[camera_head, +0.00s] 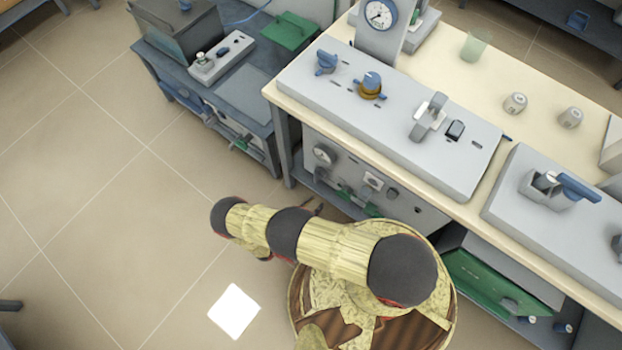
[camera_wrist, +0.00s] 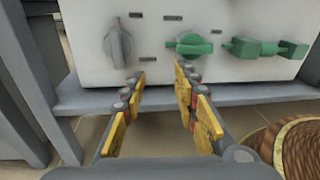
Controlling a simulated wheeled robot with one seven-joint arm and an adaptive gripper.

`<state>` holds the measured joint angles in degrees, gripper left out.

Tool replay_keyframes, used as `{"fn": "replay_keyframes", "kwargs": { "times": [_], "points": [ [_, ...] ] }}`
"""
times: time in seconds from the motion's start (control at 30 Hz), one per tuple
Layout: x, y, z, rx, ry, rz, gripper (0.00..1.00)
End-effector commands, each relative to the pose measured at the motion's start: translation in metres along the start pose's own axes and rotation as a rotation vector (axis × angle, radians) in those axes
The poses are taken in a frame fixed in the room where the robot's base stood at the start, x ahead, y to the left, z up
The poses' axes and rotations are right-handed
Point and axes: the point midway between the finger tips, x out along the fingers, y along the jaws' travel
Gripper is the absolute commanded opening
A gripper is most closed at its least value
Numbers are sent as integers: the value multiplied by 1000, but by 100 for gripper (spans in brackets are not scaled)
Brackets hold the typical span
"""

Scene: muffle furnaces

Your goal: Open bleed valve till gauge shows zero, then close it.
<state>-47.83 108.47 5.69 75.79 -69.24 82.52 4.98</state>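A round gauge (camera_head: 380,14) with a white face and dark needle stands upright at the bench's back; its reading is too small to tell. In front of it, a grey panel (camera_head: 309,79) carries a blue knob (camera_head: 326,62) and a brass valve with a blue handle (camera_head: 371,84). I cannot tell which valve is the bleed valve. My gripper (camera_wrist: 160,76) is open and empty in the wrist view, below a pale panel (camera_wrist: 240,75) with a grey knob (camera_wrist: 117,45), a green valve handle (camera_wrist: 190,44) and a green T-shaped handle (camera_wrist: 265,48). The head view does not clearly show my gripper.
A grey clamp-like fitting (camera_head: 428,115) and dark switch (camera_head: 455,130) sit further right on the bench panel. Another panel (camera_head: 400,211) with green handles is under the bench. A dark side table (camera_head: 240,95) stands left. Floor (camera_head: 110,190) is clear at left.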

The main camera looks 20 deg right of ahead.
Motion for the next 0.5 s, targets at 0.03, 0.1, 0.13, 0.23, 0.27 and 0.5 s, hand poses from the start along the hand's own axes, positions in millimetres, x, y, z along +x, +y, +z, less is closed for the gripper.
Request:
{"fn": "replay_keyframes", "kwargs": {
  "times": [0.03, 0.1, 0.13, 0.23, 0.27, 0.5],
  "points": [
    [-5, 21, 5, 27, -6, 34, 30],
    [-9, 40, 10, 48, -23, 76, 30],
    [-10, 46, 12, 54, -31, 93, 30],
    [-11, 57, 20, 62, -61, 131, 30],
    [-11, 57, 22, 64, -67, 134, 30],
    [13, 59, 25, 71, -74, 127, 30]
  ]
}}
